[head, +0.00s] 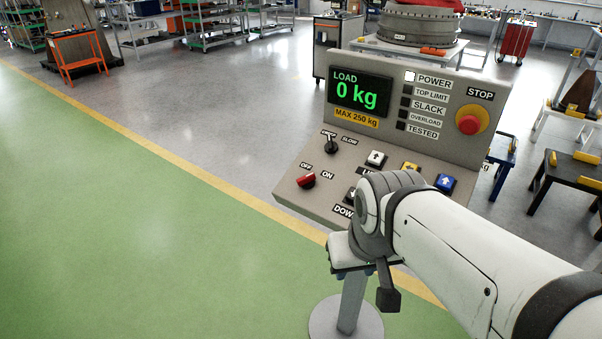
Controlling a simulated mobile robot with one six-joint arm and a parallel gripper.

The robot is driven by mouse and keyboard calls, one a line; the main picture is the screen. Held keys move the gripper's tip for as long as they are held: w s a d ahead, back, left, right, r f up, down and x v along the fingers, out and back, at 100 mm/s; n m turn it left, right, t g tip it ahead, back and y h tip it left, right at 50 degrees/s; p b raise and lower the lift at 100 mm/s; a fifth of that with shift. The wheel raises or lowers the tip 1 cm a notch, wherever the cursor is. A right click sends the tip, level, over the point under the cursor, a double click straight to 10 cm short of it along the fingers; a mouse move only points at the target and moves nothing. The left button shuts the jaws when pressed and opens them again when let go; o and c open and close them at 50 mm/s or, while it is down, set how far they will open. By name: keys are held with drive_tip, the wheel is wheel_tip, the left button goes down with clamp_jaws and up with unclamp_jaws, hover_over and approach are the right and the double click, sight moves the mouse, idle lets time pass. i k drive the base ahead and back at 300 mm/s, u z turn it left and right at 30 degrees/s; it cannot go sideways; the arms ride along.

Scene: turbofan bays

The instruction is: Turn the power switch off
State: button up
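The power switch is a red rotary knob (306,181) at the lower left of the grey control panel (300,209), with OFF and ON labels above it. Which label the knob points at is too small to tell. The POWER lamp (410,76) is lit white, and the display (359,93) reads LOAD 0 kg in green. My arm reaches in from the lower right, and its end, with my gripper (388,298), is in front of the panel's lower edge, right of and below the red knob, apart from it. I cannot make out its fingertips.
A black selector (331,146) sits above the red knob. White, yellow and blue arrow buttons (445,183) lie to the right, partly hidden by my arm. A red stop button (470,121) is at upper right. The green floor (130,210) left of the panel is clear.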

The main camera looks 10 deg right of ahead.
sight(307, 182)
drive_tip(key=u, duration=0.6)
drive_tip(key=i, duration=0.85)
drive_tip(key=z, duration=0.35)
